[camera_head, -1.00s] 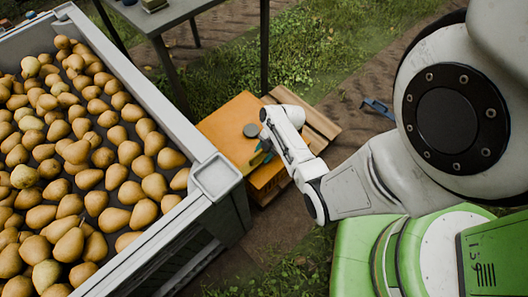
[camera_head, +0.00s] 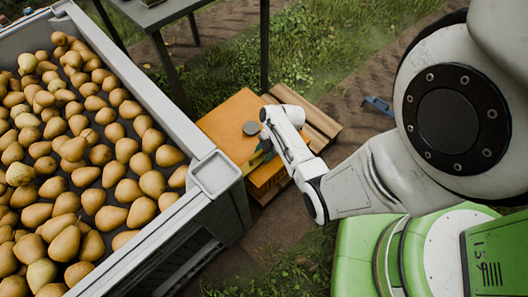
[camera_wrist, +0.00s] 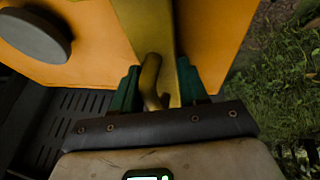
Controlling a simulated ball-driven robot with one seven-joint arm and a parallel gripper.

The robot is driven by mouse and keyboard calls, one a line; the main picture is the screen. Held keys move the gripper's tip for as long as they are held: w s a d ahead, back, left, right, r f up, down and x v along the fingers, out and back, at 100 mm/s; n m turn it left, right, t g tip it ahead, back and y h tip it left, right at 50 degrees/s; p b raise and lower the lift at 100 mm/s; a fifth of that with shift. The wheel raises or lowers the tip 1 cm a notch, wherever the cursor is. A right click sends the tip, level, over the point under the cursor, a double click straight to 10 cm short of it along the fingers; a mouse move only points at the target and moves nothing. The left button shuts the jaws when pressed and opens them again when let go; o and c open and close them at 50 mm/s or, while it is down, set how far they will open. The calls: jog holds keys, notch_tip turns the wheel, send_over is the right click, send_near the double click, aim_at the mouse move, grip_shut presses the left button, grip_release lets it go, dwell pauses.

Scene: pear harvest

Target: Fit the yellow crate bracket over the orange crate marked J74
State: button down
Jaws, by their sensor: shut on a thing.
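The crate also fills the upper wrist view (camera_wrist: 95,45); no J74 marking is readable. My gripper (camera_head: 262,155) is at the crate's near right edge. In the wrist view its green fingers (camera_wrist: 158,90) are shut on the yellow crate bracket (camera_wrist: 150,30), around its curved handle part. The bracket's bar runs across in front of the orange surface. I cannot tell whether it touches the crate, and its far end is out of view.
A large grey bin (camera_head: 190,140) full of pears stands at the left, close to the crate. A dark table (camera_head: 155,15) stands at the back. A blue object (camera_head: 378,104) lies on the soil. Grass lies at the right.

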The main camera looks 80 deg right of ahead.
jog(key=c, duration=0.7)
grip_release()
jog(key=shift+f, duration=0.1)
jog(key=shift+o, duration=1)
jog(key=shift+s, duration=0.1)
jog(key=shift+a, duration=0.1)
jog(key=p+v, duration=0.4)
jog(key=v, duration=0.7)
